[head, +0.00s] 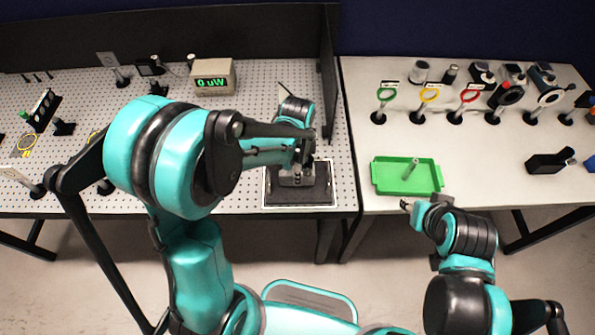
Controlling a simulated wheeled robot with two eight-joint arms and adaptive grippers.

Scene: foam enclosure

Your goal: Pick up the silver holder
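A small silver post-like piece (411,169), which looks like the silver holder, stands slightly tilted in the green tray (381,184) on the right table. My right gripper (408,206) is just in front of the tray's front edge, apart from the silver piece. Its fingers are small and seen from above, so their opening is unclear. My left arm reaches over the left table, with its gripper (303,158) above a dark pad in a light-edged frame (300,195). A grey part (296,176) shows there; the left fingers are largely hidden by the arm.
A meter (213,77) reading 0 uW stands on the perforated left table. A dark upright panel (328,75) divides the tables. Green, yellow and red ring mounts (429,95) and other optics line the right table's back. A black holder (549,162) lies right; space between it and the tray is clear.

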